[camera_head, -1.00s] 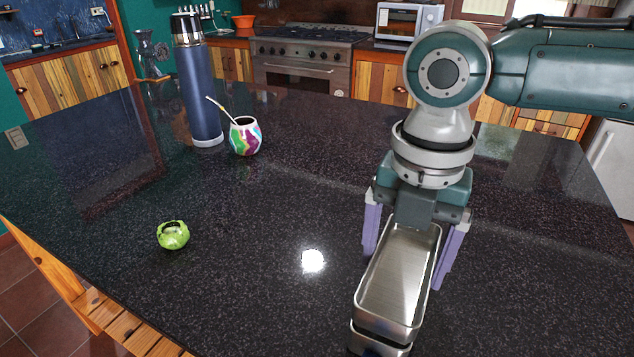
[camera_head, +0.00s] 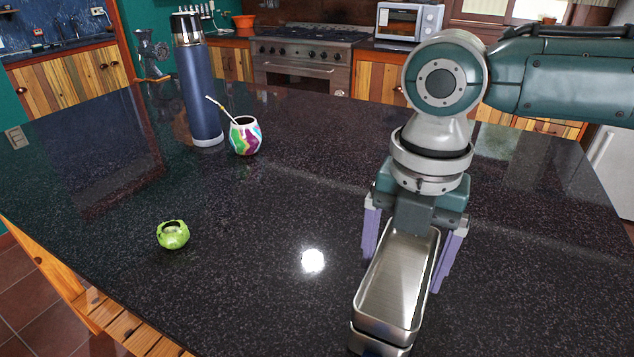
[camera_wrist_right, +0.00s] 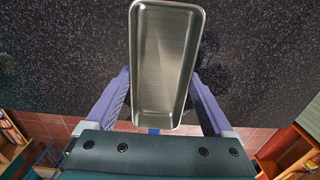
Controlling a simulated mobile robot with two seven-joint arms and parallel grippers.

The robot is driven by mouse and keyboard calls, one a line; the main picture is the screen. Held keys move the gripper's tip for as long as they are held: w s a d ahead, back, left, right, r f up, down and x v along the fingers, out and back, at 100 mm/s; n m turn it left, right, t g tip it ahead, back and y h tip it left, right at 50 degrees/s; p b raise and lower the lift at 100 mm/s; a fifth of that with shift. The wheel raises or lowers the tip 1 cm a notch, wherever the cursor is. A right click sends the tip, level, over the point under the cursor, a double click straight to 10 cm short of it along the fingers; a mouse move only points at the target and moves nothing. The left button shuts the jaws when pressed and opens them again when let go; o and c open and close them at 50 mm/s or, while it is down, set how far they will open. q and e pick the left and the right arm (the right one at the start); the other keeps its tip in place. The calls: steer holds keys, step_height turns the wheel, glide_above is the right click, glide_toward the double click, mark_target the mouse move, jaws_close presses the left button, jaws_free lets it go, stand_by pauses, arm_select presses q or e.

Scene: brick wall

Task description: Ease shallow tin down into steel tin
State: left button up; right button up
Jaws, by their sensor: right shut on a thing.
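The shallow tin (camera_head: 392,290) is a long silver rectangular tray, open side up and empty. It lies toward the near right of the counter in the head view and fills the middle of the right wrist view (camera_wrist_right: 165,62). My right gripper (camera_head: 404,266) is shut on it, one lilac finger along each long side. The steel tin (camera_head: 378,348) shows only as a metal end below the shallow tin's near end, cut by the picture's bottom edge. The shallow tin hides the rest, so I cannot tell how deep it sits. My left gripper is not in view.
A green round cup (camera_head: 173,235) stands at the left on the dark speckled counter (camera_head: 250,300). A painted gourd with a straw (camera_head: 244,136) and a tall blue flask (camera_head: 202,95) stand farther back. The counter between them and the tins is clear.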

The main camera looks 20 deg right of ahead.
steer(key=shift+f, duration=0.15)
steer(key=o, duration=1.2)
steer(key=shift+c, duration=0.2)
step_height(320, 180, up, 10)
